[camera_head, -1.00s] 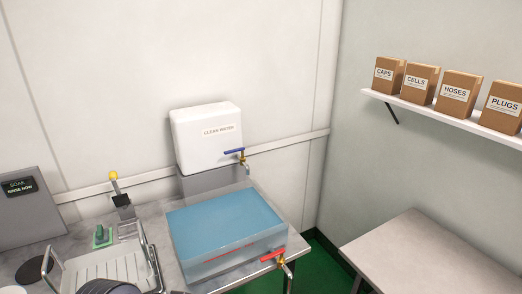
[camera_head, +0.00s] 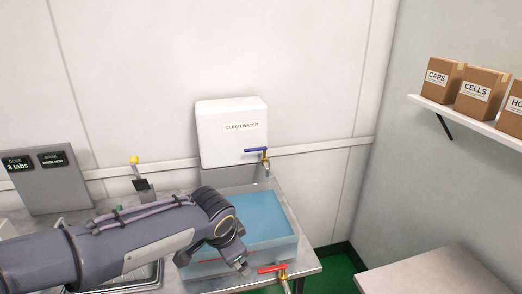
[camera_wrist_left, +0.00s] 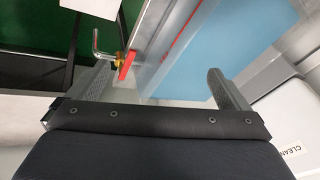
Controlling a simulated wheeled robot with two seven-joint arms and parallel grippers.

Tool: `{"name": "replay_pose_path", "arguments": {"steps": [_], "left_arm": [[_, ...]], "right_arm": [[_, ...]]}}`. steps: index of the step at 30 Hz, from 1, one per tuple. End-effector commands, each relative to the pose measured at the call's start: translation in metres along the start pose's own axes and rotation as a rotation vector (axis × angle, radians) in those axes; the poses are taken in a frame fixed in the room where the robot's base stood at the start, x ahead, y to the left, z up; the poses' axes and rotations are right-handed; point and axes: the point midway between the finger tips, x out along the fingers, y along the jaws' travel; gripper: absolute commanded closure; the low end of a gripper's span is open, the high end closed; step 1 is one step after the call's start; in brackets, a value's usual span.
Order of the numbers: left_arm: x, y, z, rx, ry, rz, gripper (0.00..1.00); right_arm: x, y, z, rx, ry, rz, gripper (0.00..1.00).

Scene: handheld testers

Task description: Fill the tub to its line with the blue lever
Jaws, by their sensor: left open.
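The clear tub (camera_head: 285,247) stands on the metal bench, with blue water (camera_head: 262,216) inside. The water's surface appears above the red line on the tub's front wall; this line also shows in the wrist view (camera_wrist_left: 181,30). The blue lever (camera_head: 255,150) lies level on the brass tap of the white clean water tank (camera_head: 232,112), above the tub's back. I see no stream under its spout. My left gripper (camera_head: 244,268) points down at the tub's front, left of the red lever (camera_head: 270,268). In the wrist view it is open and empty (camera_wrist_left: 158,78). My right gripper is out of view.
The red lever sits on a tap at the tub's front right corner, close to my left fingers. A grey display panel (camera_head: 48,180) and a yellow-knobbed lever (camera_head: 134,160) stand left. Boxes fill a shelf (camera_head: 470,121) at right, above a bare table (camera_head: 430,275).

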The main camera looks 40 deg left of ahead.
Motion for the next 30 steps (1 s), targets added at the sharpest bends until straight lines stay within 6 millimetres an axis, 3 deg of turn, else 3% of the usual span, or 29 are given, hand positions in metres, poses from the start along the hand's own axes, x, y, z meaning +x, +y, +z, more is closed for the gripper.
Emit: {"name": "replay_pose_path", "arguments": {"steps": [5,10,15,18,24,30], "left_arm": [[0.025,-0.048,-0.012,0.198,-0.089,-0.149,0.01],[0.053,-0.114,-0.037,0.508,-0.234,-0.362,0.01],[0.076,-0.184,-0.09,0.949,-0.457,-0.627,0.01],[0.085,-0.21,-0.131,1.216,-0.599,-0.773,0.01],[0.098,-0.225,-0.207,1.636,-0.831,-0.988,0.01],[0.101,-0.224,-0.238,1.792,-0.924,-1.069,0.01]], "right_arm": [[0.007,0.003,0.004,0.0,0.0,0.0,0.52],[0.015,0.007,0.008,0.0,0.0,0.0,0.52],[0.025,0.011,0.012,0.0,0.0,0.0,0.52],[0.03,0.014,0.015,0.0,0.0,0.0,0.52],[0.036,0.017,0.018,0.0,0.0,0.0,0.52],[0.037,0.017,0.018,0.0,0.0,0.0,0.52]]}}
